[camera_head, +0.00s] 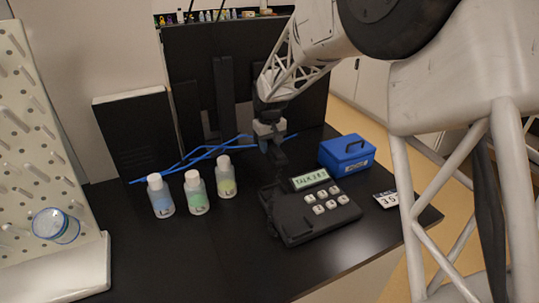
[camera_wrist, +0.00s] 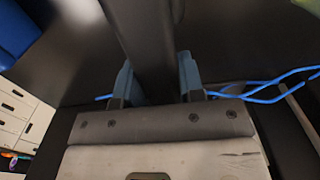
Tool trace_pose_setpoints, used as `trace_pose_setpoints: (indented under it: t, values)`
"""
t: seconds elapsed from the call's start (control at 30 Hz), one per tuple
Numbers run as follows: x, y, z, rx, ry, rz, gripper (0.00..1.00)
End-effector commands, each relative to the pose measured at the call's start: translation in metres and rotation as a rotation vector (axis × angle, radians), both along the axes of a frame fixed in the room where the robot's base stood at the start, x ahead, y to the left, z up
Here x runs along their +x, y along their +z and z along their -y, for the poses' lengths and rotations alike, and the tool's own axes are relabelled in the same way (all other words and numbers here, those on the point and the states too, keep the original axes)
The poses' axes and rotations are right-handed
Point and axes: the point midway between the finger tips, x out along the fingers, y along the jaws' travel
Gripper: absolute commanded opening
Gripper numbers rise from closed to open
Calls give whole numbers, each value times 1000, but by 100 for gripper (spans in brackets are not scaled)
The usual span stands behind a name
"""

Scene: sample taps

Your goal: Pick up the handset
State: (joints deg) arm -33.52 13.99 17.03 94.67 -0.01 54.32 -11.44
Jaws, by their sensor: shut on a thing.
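The black desk phone (camera_head: 315,222) sits on the dark table, with a lit "TALK" display and several pale keys. My gripper (camera_head: 269,146) is above and behind the phone's left side. In the wrist view, my gripper (camera_wrist: 157,82) has its two blue-grey fingers on either side of a long dark bar, the handset (camera_wrist: 148,40). It is shut on the handset, which extends towards the top of that picture. In the head view the handset (camera_head: 278,157) shows only as a dark shape below the fingers; whether it touches the phone is unclear.
A blue box (camera_head: 346,155) stands right of the phone, close to a number card (camera_head: 386,199). Several capped bottles (camera_head: 196,193) stand to the left. Blue cables (camera_head: 181,166) run behind them. A white pegboard (camera_head: 45,170) is at far left.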

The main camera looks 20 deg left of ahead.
Motion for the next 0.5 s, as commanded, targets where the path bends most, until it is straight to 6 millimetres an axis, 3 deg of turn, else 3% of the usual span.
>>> trace_pose_setpoints:
  t: [0.2,0.5]
  values:
    - [0,16,0,1,0,1,4]
    - [0,17,0,1,0,1,4]
